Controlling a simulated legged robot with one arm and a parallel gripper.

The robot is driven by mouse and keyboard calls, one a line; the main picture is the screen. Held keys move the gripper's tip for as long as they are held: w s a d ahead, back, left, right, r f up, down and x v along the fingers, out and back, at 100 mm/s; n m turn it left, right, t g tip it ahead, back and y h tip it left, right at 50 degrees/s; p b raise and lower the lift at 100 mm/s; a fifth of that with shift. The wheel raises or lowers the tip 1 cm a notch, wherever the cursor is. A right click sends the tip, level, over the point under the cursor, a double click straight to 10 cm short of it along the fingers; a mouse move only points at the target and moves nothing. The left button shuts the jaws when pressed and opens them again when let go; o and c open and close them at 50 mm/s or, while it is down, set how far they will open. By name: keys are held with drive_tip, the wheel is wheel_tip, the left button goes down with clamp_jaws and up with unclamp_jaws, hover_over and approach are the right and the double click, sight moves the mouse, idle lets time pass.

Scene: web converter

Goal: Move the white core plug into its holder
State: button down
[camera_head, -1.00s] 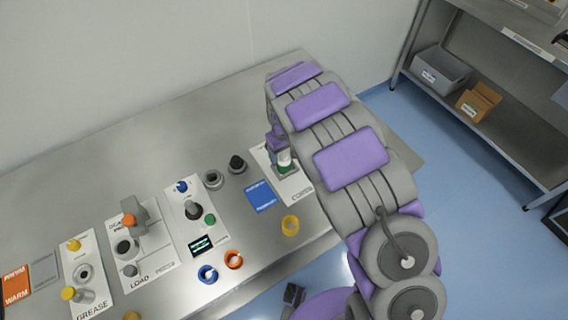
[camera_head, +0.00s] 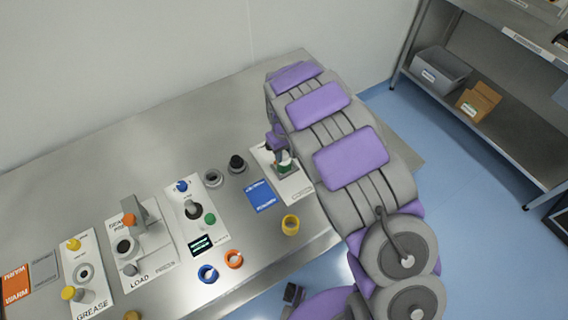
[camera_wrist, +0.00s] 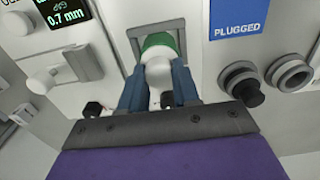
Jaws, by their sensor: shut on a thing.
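In the wrist view my gripper (camera_wrist: 160,92) is shut on the white core plug (camera_wrist: 158,66), with a blue-grey finger on each side. A green part (camera_wrist: 163,42) shows just beyond the plug, inside a square grey frame (camera_wrist: 133,42) on a white panel. I cannot tell whether the green part belongs to the plug or the frame, or how deep the plug sits. In the head view my gripper (camera_head: 281,157) is over the white panel (camera_head: 297,188) at the right end of the bench, partly hidden by my arm. The green part (camera_head: 286,167) shows under it.
A blue card (camera_head: 262,196) marked PLUGGED in the wrist view lies left of the panel. A black knob (camera_head: 237,164) and a grey ring (camera_head: 213,178) stand nearby. Yellow (camera_head: 290,225), orange (camera_head: 233,259) and blue (camera_head: 208,273) rings lie towards the front edge. The back of the bench is clear.

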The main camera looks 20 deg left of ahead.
drive_tip(key=shift+r, duration=0.15)
drive_tip(key=shift+r+p, duration=0.85)
drive_tip(key=shift+r, duration=1.5)
drive_tip(key=shift+r, duration=0.1)
drive_tip(key=shift+r+p, duration=0.75)
drive_tip(key=shift+r, duration=1.1)
